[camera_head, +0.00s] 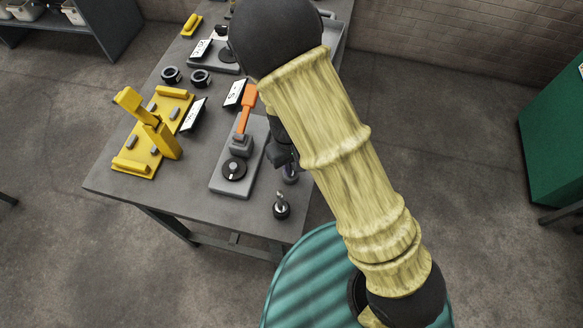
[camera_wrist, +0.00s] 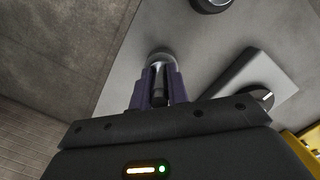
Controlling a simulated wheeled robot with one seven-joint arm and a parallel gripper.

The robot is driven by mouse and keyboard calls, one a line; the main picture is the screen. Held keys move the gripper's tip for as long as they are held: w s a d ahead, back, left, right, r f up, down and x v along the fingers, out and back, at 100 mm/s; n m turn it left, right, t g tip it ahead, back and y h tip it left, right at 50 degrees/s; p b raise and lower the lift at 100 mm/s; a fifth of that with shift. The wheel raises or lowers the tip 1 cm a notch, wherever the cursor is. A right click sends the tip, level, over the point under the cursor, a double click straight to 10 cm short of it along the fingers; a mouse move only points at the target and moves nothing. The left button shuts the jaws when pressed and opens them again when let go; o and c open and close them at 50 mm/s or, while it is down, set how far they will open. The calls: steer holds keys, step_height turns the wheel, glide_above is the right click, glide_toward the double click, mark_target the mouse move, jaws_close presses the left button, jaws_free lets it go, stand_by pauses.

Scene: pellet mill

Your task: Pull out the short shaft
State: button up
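My gripper (camera_wrist: 162,80) has two purple fingers, one on each side of a dark, slim upright shaft (camera_wrist: 159,86) with a grey rounded part at its far end. Whether the fingers touch the shaft or stand just clear of it I cannot tell. In the head view my gripper (camera_head: 290,176) is low at the table's right edge, and the shaft there is hidden by the fingers and arm. A second upright metal shaft (camera_head: 281,198) stands in a round black holder near the front right table corner. That black holder (camera_wrist: 210,3) is cut off at the wrist view's top.
Left of my gripper is a grey plate (camera_head: 222,188) with a black dial and an orange lever (camera_head: 246,108). A yellow fixture (camera_head: 152,134), black rings (camera_head: 200,78) and small label stands are farther left. The table's front left is bare.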

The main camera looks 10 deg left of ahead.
jaws_close()
steer(key=shift+r, duration=0.1)
steer(key=shift+r+p, duration=2.7)
steer(key=shift+r, duration=0.25)
steer(key=shift+o, duration=0.2)
jaws_free()
jaws_close()
